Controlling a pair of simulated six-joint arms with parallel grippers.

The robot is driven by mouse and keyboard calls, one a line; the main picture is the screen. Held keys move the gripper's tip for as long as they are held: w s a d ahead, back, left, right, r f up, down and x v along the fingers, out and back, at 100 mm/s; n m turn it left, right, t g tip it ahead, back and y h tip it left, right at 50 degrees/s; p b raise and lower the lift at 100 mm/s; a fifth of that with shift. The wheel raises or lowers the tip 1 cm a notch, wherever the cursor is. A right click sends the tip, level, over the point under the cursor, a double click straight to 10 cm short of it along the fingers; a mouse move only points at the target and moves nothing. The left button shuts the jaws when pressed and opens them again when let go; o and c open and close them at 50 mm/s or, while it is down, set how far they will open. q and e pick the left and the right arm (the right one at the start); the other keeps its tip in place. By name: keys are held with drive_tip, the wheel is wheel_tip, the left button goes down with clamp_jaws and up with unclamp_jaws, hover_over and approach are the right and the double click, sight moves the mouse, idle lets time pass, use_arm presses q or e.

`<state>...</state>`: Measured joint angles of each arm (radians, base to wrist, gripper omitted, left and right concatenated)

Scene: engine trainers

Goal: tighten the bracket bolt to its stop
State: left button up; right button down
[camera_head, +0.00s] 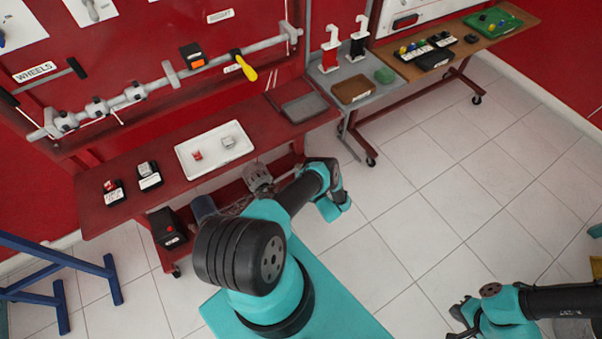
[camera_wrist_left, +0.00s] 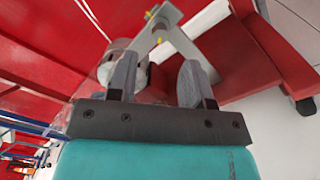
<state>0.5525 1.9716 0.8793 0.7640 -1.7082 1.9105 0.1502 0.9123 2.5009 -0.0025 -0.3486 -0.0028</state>
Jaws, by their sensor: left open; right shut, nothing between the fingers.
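In the left wrist view, my left gripper (camera_wrist_left: 156,75) is open. Its two grey fingers stand on either side of a light grey metal part (camera_wrist_left: 183,45), which looks like the bracket. I cannot tell whether they touch it. Small yellow pieces (camera_wrist_left: 158,38) show on or beside this part. I cannot pick out the bolt for certain. In the head view, the left gripper is hidden by my arm; a grey metal part (camera_head: 258,177) shows below the red bench. My right gripper (camera_head: 462,310) is shut and empty over the floor at the lower right.
The red bench (camera_head: 110,228) carries a white tray (camera_head: 190,172) and small black holders. A grey cart (camera_head: 372,103) and a brown table (camera_head: 462,50) stand to the right. Blue stand legs (camera_head: 60,262) are at the left. The tiled floor at centre right is clear.

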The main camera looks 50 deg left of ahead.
use_arm(q)
drive_tip(key=a, duration=0.2)
drive_tip(key=w+a, duration=0.1)
drive_tip(key=a, duration=0.4)
drive_tip(key=shift+w, duration=0.15)
clamp_jaws()
